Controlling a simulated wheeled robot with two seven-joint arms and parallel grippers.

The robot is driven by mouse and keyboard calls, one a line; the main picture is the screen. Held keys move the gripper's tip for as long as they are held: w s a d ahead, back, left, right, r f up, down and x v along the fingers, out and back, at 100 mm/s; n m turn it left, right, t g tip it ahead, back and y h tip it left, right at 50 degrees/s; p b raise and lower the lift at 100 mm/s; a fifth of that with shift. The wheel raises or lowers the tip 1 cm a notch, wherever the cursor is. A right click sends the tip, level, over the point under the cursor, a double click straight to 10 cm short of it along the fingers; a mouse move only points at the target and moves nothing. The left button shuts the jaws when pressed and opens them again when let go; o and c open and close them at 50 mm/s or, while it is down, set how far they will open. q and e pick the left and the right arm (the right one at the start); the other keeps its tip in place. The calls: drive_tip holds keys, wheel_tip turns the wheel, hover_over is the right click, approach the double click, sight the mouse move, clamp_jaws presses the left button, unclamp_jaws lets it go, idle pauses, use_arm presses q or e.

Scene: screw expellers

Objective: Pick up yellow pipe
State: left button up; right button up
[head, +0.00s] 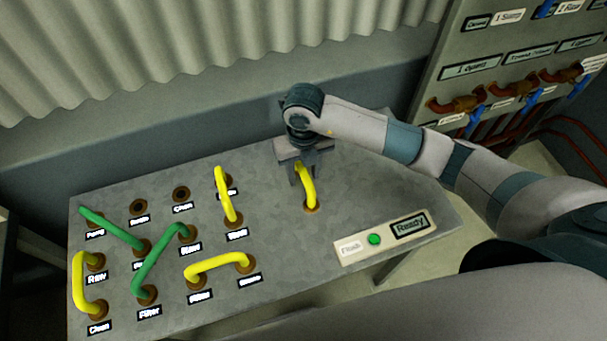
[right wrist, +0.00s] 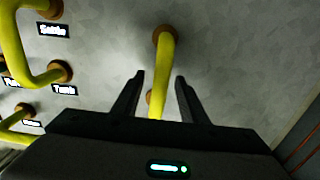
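Several yellow pipes sit plugged in the grey panel table. The rightmost yellow pipe (head: 307,188) stands apart from the others, under my right gripper (head: 304,172). In the right wrist view this pipe (right wrist: 165,65) runs between the two dark fingers of the right gripper (right wrist: 161,85), which are apart with visible gaps on both sides. Its far end sits in a brown socket. Other yellow pipes are at the upper middle (head: 225,195), the front middle (head: 217,266) and the left edge (head: 80,285) of the panel. My left gripper is not in view.
Two green pipes (head: 112,229) (head: 160,262) and empty sockets (head: 181,194) are on the left half of the grey panel table (head: 270,225). A plate with a green button (head: 375,240) is at the front right. A labelled cabinet (head: 500,75) with red-brown pipes stands at the back right.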

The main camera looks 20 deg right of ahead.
drive_tip(key=shift+f, duration=1.25)
drive_tip(key=shift+f, duration=0.25)
clamp_jaws()
